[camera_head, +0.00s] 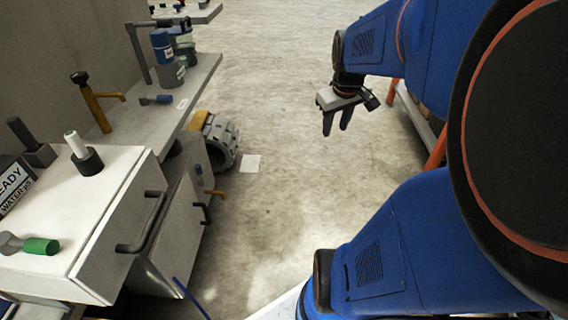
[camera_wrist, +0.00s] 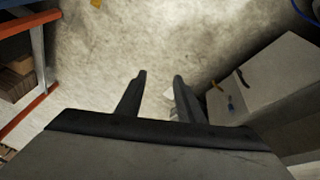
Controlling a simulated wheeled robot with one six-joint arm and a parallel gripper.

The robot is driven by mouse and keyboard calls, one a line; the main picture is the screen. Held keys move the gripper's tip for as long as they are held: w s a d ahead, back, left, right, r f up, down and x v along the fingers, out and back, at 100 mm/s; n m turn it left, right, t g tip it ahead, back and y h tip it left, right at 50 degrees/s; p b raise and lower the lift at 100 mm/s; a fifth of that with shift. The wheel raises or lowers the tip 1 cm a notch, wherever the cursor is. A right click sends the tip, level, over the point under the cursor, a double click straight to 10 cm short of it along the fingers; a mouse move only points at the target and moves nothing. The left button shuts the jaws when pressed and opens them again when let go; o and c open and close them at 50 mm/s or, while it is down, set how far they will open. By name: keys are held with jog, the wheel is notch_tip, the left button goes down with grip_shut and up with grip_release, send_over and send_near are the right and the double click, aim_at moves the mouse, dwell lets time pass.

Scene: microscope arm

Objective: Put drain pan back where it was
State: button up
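I cannot pick out a drain pan for certain in either view. A flat whitish square (camera_head: 250,163) lies on the floor beside the benches in the head view; I cannot tell what it is. My gripper (camera_head: 335,130) hangs in the air over the aisle, right of that square and apart from it. In the wrist view its two dark fingers (camera_wrist: 160,76) are spread with a gap between them. Nothing is held between them. A small pale patch (camera_wrist: 187,92) shows behind the right finger, partly hidden.
A white cabinet (camera_head: 95,215) with dark handles and a grey workbench (camera_head: 165,100) line the left. A large grey ribbed ring (camera_head: 224,138) stands on the floor by the bench. Orange-framed shelving (camera_head: 436,150) stands at the right. The concrete aisle between is mostly clear.

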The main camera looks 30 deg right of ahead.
jog(key=s+a+n+y, duration=0.1)
jog(key=s+a, duration=0.3)
jog(key=a, duration=0.6)
jog(key=s+a+t+y, duration=0.1)
jog(key=s+a, duration=0.3)
jog(key=a, duration=0.7)
jog(key=shift+s+n+t, duration=0.3)
jog(key=shift+s+n, duration=0.05)
jog(key=shift+n, duration=0.05)
jog(key=shift+d+r, duration=0.1)
